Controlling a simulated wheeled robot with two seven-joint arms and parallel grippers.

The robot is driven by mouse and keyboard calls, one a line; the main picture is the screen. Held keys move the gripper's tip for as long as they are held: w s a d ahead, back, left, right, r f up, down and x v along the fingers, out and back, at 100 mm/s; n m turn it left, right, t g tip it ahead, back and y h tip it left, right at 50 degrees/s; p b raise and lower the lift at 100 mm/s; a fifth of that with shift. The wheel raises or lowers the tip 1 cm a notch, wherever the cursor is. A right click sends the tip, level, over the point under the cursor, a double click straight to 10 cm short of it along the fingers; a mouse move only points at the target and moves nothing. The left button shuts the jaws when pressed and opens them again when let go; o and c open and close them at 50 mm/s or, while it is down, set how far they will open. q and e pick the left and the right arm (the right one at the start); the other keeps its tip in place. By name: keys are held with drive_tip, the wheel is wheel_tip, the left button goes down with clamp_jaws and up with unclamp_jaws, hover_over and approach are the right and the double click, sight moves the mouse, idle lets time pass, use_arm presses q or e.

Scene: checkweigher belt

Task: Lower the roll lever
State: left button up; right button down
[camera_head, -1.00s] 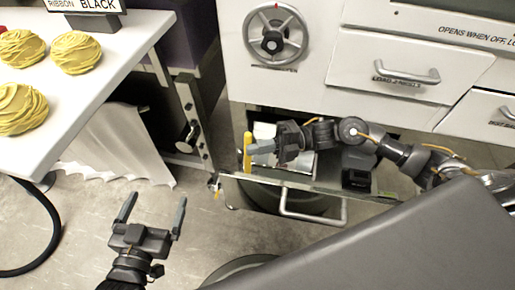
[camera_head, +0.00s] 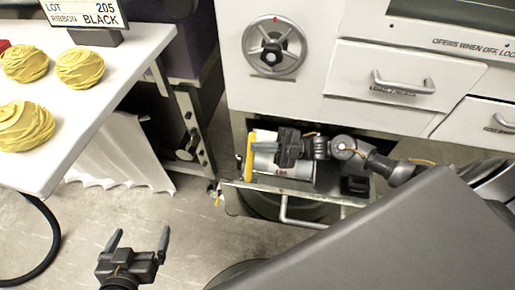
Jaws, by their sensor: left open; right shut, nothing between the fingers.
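A yellow upright bar, which looks like the roll lever (camera_head: 249,157), stands at the left end of an open drawer (camera_head: 300,186) low in the white machine. My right gripper (camera_head: 254,147) reaches in from the right over the drawer. Its fingers are shut, and their tips are at the lever's upper part; I cannot tell if they touch it. A pale roll (camera_head: 265,137) lies partly hidden behind this gripper. My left gripper (camera_head: 140,242) is open and empty above the floor at the lower left, well apart from the lever.
A white table with yellow nests (camera_head: 80,69) and a lot sign (camera_head: 84,12) stands at the left. A handwheel (camera_head: 273,47) and closed drawers (camera_head: 385,75) are above the open drawer. A small black box (camera_head: 355,185) sits in it. A large grey panel covers the lower right.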

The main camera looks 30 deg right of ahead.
use_arm(q)
drive_tip(key=shift+d+r, duration=0.1)
drive_tip(key=shift+r, duration=0.05)
drive_tip(key=d+r+m+t+h+b, duration=0.2)
drive_tip(key=d+r+t+h, duration=0.3)
drive_tip(key=r, duration=0.4)
drive_tip(key=shift+d+r+t+h+b, duration=0.3)
drive_tip(key=shift+d+h+b, duration=0.1)
drive_tip(key=shift+b, duration=0.05)
use_arm(e)
drive_tip(key=v, duration=0.7)
drive_tip(key=shift+d, duration=0.25)
use_arm(q)
drive_tip(key=shift+s, duration=0.1)
use_arm(e)
drive_tip(key=shift+f, duration=0.1)
